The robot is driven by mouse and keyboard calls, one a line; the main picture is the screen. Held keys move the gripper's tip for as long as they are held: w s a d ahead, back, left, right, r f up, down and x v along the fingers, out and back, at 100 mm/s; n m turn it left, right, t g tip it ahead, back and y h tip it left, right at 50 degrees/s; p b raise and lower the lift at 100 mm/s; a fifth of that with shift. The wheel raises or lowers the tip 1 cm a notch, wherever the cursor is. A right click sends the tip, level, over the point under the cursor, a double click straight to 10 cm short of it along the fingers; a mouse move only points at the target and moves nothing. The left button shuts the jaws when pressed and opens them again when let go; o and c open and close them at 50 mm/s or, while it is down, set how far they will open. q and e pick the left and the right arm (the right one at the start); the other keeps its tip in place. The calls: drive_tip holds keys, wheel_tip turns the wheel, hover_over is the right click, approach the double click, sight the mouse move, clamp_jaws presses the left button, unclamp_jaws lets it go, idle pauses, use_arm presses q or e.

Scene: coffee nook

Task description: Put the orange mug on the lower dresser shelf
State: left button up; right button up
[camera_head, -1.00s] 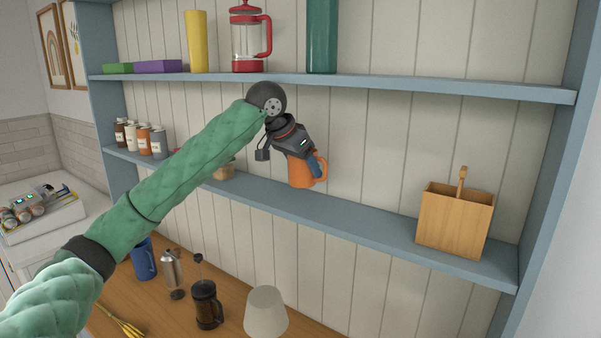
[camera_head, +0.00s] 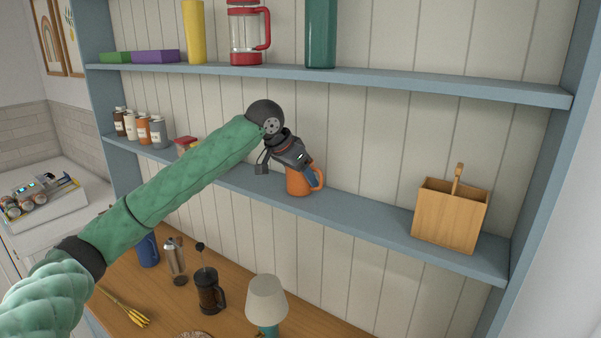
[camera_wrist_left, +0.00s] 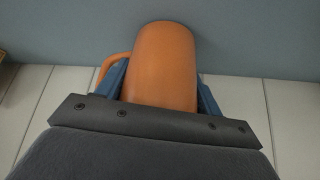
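The orange mug (camera_head: 297,182) is upright, its base at the top surface of the lower dresser shelf (camera_head: 365,213); it appears to rest there, near the shelf's middle. Its handle points right in the head view. My left gripper (camera_head: 307,176) reaches down over it from the upper left. In the left wrist view, the mug (camera_wrist_left: 165,65) lies between the two blue fingers, which sit close against its sides, with the handle beyond the left finger. The fingers look shut on the mug. My right gripper is not in view.
A wooden box (camera_head: 449,215) stands at the shelf's right, with bare shelf between it and the mug. Several jars (camera_head: 140,128) stand at the shelf's left. The upper shelf (camera_head: 420,84) runs above my arm. A lamp (camera_head: 266,300) stands on the counter below.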

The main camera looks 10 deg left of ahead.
use_arm(q)
drive_tip(key=o, duration=0.4)
drive_tip(key=shift+o, duration=0.2)
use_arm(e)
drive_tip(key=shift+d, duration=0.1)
use_arm(q)
drive_tip(key=shift+r, duration=0.15)
drive_tip(key=shift+s+a+r+b, duration=0.15)
drive_tip(key=shift+b, duration=0.2)
drive_tip(key=b+v, duration=0.3)
drive_tip(key=v, duration=0.2)
drive_tip(key=shift+s, duration=0.15)
drive_tip(key=b+v, duration=0.3)
drive_tip(key=v, duration=0.3)
drive_tip(key=shift+r, duration=0.3)
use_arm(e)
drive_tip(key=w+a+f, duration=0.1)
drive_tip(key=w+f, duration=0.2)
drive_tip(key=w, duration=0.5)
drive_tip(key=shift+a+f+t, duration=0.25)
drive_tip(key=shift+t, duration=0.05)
use_arm(q)
drive_tip(key=shift+a, duration=0.1)
